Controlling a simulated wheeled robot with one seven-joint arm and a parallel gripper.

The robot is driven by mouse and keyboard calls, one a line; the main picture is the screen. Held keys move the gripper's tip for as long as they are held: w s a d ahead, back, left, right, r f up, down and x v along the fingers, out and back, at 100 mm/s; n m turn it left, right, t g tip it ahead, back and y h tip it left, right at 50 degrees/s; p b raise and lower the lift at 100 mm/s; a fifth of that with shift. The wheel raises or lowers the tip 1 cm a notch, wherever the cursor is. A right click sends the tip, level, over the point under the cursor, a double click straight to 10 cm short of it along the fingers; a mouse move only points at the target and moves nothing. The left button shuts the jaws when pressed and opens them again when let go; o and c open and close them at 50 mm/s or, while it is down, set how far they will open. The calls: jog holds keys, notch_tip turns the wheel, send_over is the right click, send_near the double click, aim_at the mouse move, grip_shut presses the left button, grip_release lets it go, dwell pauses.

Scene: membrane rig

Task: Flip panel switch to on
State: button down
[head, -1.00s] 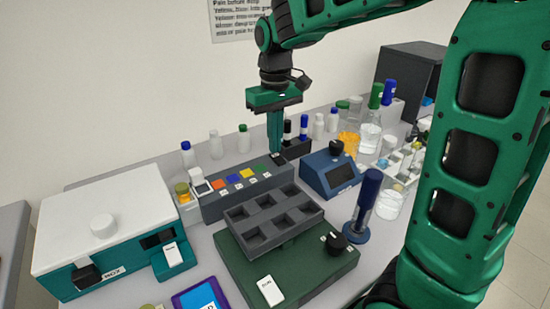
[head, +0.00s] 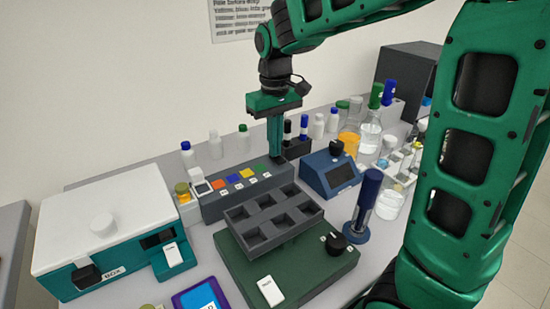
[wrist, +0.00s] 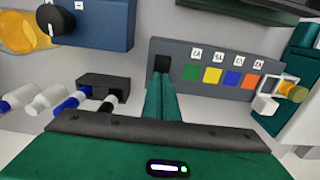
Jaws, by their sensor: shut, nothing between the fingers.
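The panel is a long grey box (head: 225,203) with a row of orange, blue, yellow and green squares on its sloped face. It also shows in the wrist view (wrist: 221,87). A black switch (wrist: 161,63) sits at the panel's end beside the green square. My gripper (head: 275,156) is shut and empty, pointing down at that end of the panel. In the wrist view the fingertips (wrist: 160,78) are right at the switch and cover part of it. I cannot tell whether they touch it or which way the switch is set.
A blue device with a knob (head: 329,175) stands right of the panel. A dark rack with small bottles (wrist: 103,86) is close beside my fingers. A grey block with wells (head: 272,218) sits in front, and a white-lidded box (head: 105,220) is at the left.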

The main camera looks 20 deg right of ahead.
notch_tip(320, 180, up, 7)
dwell(0.9)
dwell(0.4)
